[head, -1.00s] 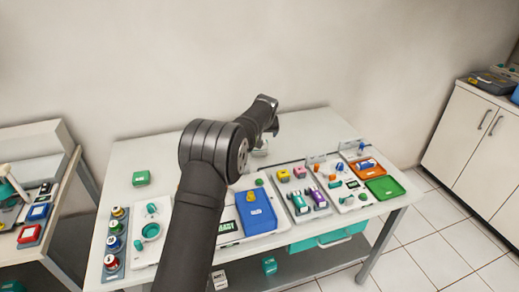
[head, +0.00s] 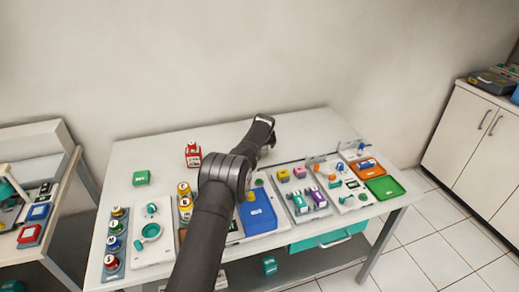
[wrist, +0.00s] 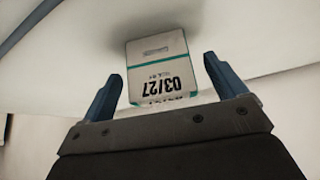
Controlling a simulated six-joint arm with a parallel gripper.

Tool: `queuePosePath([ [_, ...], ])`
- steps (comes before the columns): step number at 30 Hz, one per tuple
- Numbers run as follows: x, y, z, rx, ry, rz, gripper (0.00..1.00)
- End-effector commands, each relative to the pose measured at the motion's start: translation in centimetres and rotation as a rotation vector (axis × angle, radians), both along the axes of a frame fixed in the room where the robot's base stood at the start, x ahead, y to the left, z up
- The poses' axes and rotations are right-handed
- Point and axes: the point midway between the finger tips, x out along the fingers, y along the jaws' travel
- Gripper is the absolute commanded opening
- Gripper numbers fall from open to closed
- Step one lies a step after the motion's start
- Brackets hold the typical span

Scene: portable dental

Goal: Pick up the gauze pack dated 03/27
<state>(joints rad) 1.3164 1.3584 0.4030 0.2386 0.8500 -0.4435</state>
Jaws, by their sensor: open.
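The gauze pack (wrist: 158,62) is a white box with teal bands and the print 03/27, upside down in the wrist view. It stands on a pale surface. My gripper (wrist: 163,74) is open, with one dark blue finger to each side of the pack's near part in the picture. In the head view my arm's end is over the back middle of the table, and the pack is not clearly visible there.
On the table (head: 300,127), a red container (head: 193,155) and a green box (head: 141,178) stand at the back left. A blue tray (head: 258,212), small coloured items and a green tray (head: 385,188) lie to the right. The back left tabletop is mostly clear.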

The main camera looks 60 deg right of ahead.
Motion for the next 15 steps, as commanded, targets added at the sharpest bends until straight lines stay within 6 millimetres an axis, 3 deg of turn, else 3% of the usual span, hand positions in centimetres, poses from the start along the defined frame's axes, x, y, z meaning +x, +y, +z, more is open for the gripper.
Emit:
queuePosePath([
  [6,0.5,-0.7,-1.4,-0.001,-0.001,0.000,0.90],
  [15,0.6,-0.8,-1.4,-0.001,0.000,-0.001,0.90],
])
